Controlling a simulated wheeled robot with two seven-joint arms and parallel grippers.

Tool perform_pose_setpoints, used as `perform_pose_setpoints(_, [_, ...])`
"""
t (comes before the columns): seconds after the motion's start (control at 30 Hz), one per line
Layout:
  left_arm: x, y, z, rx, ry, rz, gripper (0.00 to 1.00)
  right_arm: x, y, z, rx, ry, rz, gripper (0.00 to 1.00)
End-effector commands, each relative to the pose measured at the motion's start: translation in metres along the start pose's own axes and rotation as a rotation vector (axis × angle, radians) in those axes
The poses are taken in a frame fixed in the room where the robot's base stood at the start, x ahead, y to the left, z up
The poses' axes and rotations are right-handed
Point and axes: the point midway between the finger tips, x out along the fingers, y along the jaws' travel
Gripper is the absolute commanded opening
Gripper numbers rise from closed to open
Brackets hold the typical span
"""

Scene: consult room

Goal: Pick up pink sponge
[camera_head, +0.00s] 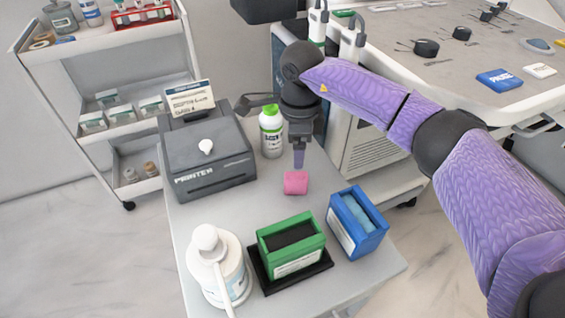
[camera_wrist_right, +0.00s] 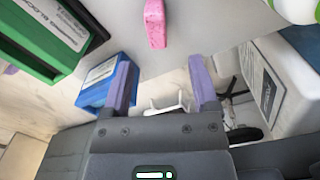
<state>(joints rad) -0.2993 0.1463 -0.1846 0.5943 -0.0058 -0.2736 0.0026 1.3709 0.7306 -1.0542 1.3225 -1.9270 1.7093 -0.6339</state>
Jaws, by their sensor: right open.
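The pink sponge (camera_head: 295,182) lies on the grey table (camera_head: 225,222), near its middle. It also shows at the top of the right wrist view (camera_wrist_right: 155,24). My right gripper (camera_head: 299,160) is just behind and above the sponge in the head view, pointing down. In the right wrist view its two purple fingers (camera_wrist_right: 161,85) are spread apart with nothing between them, and the sponge lies beyond the fingertips. My left gripper is not in either view.
A green box (camera_head: 291,245) on a black tray, a blue box (camera_head: 357,222) and a white pump bottle (camera_head: 217,270) stand at the front. A green-capped bottle (camera_head: 271,131) stands behind the sponge, and a printer (camera_head: 207,155) to its left. A white cart (camera_head: 105,60) is further left.

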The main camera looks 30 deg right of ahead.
Motion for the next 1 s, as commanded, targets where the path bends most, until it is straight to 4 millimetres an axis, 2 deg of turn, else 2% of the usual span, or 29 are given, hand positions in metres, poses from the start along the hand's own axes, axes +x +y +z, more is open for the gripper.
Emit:
perform_pose_setpoints(0.23, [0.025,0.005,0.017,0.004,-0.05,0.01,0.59,0.047,0.001,0.0,0.0,0.003,0.006,0.76])
perform_pose_setpoints(0.37, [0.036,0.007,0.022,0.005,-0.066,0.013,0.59,0.067,0.001,0.001,0.001,0.001,0.005,0.76])
perform_pose_setpoints(0.5, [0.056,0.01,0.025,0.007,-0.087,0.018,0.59,0.097,0.002,0.001,0.0,0.004,0.008,0.76])
perform_pose_setpoints(0.57, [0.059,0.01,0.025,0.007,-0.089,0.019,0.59,0.104,0.002,0.001,0.0,0.003,0.005,0.76])
perform_pose_setpoints(0.77, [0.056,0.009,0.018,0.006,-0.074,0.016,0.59,0.099,0.002,0.001,0.001,-0.001,-0.001,0.76])
perform_pose_setpoints(1.0, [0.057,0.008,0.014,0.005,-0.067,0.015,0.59,0.098,0.002,0.001,0.001,-0.001,0.0,0.26])
